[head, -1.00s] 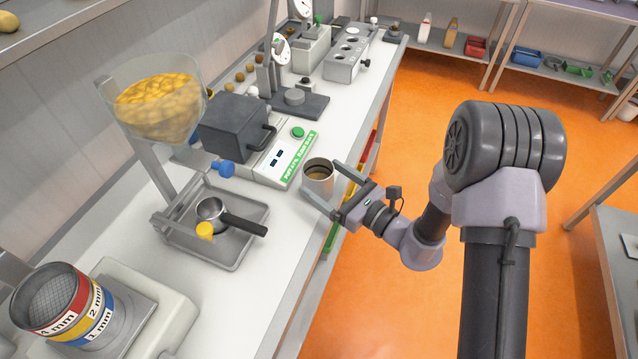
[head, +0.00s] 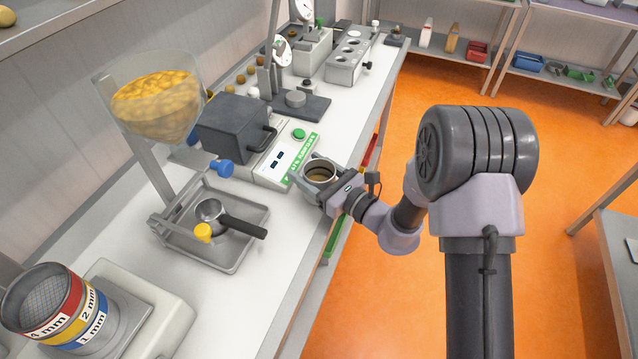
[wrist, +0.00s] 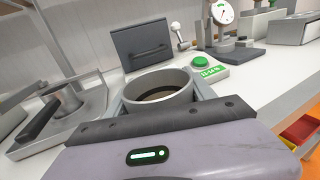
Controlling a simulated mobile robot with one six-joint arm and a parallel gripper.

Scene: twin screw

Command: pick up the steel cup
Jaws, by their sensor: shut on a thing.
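The steel cup (head: 320,172) stands upright near the front edge of the bench, in front of the device with the green button. It has brown contents, and its rim also shows in the wrist view (wrist: 158,86). My gripper (head: 318,174) is shut on the cup, one finger on each side. The cup's lower part is hidden behind my gripper. I cannot tell whether its base touches the bench.
A metal tray (head: 240,259) with a black-handled scoop (head: 240,226) lies to the left. The grey device with a green button (head: 298,134) is close behind the cup. A stack of sieves (head: 45,300) stands at the front left. Orange floor is clear at right.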

